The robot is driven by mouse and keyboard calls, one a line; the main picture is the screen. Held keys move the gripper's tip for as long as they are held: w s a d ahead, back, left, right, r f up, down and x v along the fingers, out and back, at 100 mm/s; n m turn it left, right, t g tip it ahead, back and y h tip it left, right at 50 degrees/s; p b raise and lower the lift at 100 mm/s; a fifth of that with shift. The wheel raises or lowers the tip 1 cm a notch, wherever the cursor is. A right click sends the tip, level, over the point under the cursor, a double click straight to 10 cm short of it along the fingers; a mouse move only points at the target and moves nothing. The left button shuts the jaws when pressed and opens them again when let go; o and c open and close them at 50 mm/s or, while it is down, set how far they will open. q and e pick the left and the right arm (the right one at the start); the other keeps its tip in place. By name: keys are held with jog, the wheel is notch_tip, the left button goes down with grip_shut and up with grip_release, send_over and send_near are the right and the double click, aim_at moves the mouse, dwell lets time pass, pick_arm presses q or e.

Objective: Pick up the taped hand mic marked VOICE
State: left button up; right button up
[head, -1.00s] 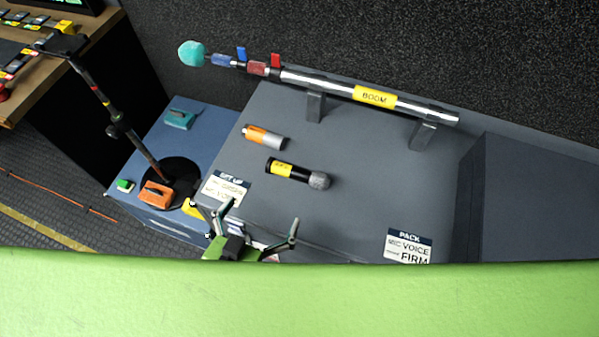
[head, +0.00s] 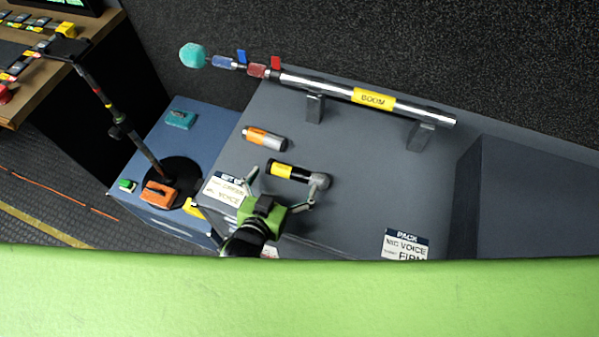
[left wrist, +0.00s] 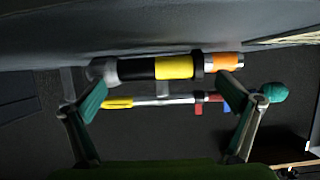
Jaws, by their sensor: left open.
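The taped hand mic (head: 281,170) is black with a yellow tape band and a grey ball head. It lies on the grey case top, and the writing on its tape is too small to read. It also shows in the left wrist view (left wrist: 137,69), lying across the space ahead of the fingers. My left gripper (head: 284,180) is open, with one finger near the handle end and the other by the ball head. In the left wrist view its fingers (left wrist: 164,92) are spread with nothing held between them. My right gripper is not in view.
An orange and grey cylinder (head: 264,138) lies just behind the mic. A silver boom pole (head: 330,88) rests on two blocks at the back. A PACK card (head: 406,246) lies to the right, a SET UP card (head: 226,190) to the left. A dark raised box (head: 530,200) stands at right.

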pick_arm(q)
jog(key=shift+w+d+f, duration=0.1)
jog(key=shift+w, duration=0.2)
grip_shut()
dwell(0.5)
